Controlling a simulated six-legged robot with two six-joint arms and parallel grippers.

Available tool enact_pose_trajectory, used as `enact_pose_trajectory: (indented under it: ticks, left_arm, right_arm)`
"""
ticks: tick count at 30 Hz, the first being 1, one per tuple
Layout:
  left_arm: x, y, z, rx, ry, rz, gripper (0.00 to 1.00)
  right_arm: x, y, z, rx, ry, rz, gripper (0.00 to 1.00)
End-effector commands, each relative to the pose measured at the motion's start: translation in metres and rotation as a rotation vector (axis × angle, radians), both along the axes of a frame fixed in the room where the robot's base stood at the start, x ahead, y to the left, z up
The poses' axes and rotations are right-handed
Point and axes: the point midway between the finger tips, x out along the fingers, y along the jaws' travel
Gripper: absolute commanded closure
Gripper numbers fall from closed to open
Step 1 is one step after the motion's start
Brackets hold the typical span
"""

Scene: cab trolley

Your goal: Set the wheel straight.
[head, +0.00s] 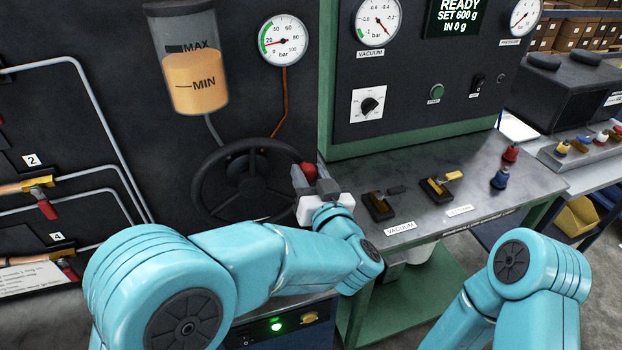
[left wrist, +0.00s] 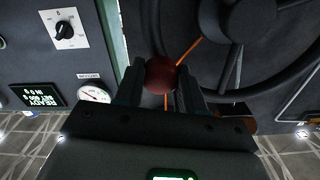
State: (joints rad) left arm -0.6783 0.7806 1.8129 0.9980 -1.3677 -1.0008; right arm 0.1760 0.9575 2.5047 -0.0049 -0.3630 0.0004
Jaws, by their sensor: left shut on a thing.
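The black handwheel (head: 199,193) is mounted on the dark panel at the left centre of the head view. Its spokes and hub also show in the left wrist view (left wrist: 229,62). A red knob (head: 309,171) sits at the wheel's right rim. My left gripper (head: 310,182) is shut on this red knob, which shows between the two fingers in the left wrist view (left wrist: 160,75). My left forearm hides part of the wheel's lower side. My right arm shows at the lower right, but its gripper is out of the frame.
A tank (head: 196,82) with orange liquid and a gauge (head: 283,40) are above the wheel. To the right stands a green-framed control panel (head: 425,70) over a metal bench (head: 460,205) with small levers. Pipes with red-handled valves (head: 47,208) are at the left.

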Motion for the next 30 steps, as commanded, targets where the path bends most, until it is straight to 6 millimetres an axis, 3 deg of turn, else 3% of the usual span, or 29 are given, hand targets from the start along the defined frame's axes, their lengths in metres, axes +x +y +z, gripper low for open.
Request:
enact_pose_trajectory:
  ticks: [11, 30]
  left_arm:
    - [-0.006, 0.019, 0.029, -0.289, -0.100, 0.001, 1.00]
    - [-0.024, 0.074, 0.064, -0.846, -0.285, -0.001, 1.00]
  right_arm:
    - [0.000, 0.000, -0.023, 0.000, 0.000, 0.000, 0.36]
    - [0.000, 0.000, -0.075, 0.000, 0.000, 0.000, 0.36]
